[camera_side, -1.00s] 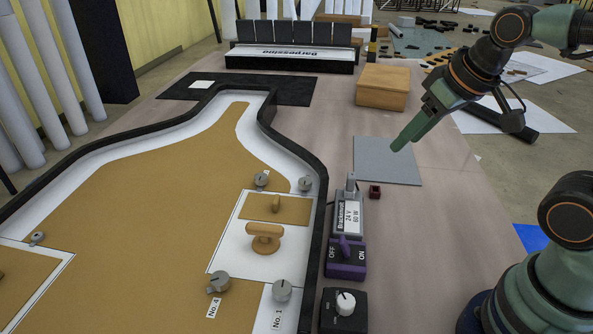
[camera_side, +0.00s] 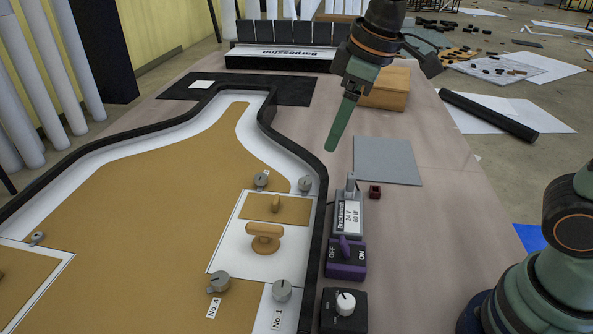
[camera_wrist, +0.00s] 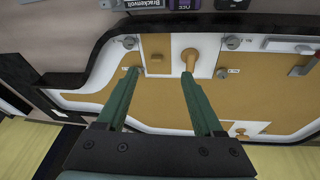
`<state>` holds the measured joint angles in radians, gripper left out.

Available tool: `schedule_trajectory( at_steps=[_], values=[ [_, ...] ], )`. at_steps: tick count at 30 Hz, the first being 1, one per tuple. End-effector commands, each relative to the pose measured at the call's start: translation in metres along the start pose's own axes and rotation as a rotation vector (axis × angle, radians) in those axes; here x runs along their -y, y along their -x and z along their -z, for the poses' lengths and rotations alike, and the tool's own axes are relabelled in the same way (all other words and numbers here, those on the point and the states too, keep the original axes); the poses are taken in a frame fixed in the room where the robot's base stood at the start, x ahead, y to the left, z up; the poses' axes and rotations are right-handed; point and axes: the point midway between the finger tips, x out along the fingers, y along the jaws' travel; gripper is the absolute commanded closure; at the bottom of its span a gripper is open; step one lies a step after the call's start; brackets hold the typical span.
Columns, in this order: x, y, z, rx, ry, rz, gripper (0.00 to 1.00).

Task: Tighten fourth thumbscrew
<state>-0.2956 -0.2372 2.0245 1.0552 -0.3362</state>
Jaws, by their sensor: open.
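The fourth thumbscrew (camera_side: 219,282) is a grey round knob beside its "No. 4" label (camera_side: 213,307), near the front of the tan panel. It also shows in the wrist view (camera_wrist: 222,73), right of the right finger. Another grey thumbscrew (camera_side: 282,291), by the "No. 1" label (camera_side: 277,319), sits to its right. Two more grey thumbscrews (camera_side: 262,180) (camera_side: 305,184) are farther back. My gripper (camera_side: 332,147) points down in the air, well away from the fourth thumbscrew. In the wrist view its green fingers (camera_wrist: 160,73) are apart with nothing held.
A wooden handle (camera_side: 265,238) stands on the small white-edged panel. The lightbox's black rim (camera_side: 316,240) bounds the panels. Right of it are a purple ON/OFF switch (camera_side: 346,258), a power supply (camera_side: 347,217) and a black dial box (camera_side: 343,312). A wooden box (camera_side: 388,88) stands behind.

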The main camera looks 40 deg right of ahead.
Motion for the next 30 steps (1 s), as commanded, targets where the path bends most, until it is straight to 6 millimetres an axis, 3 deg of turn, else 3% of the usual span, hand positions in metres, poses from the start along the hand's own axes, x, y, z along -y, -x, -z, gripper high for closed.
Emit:
schedule_trajectory(
  at_steps=[3,9,15,18,22,30],
  values=[
    [0.029,-0.015,0.036,0.051,0.199,0.049,0.31],
    [0.088,-0.045,0.085,0.124,0.528,0.126,0.31],
    [0.152,-0.078,0.112,0.182,0.813,0.192,0.31],
    [0.174,-0.089,0.117,0.199,0.904,0.213,0.31],
    [0.188,-0.096,0.120,0.210,0.966,0.228,0.31],
    [0.193,-0.121,0.112,0.216,0.976,0.231,0.31]
  ],
)
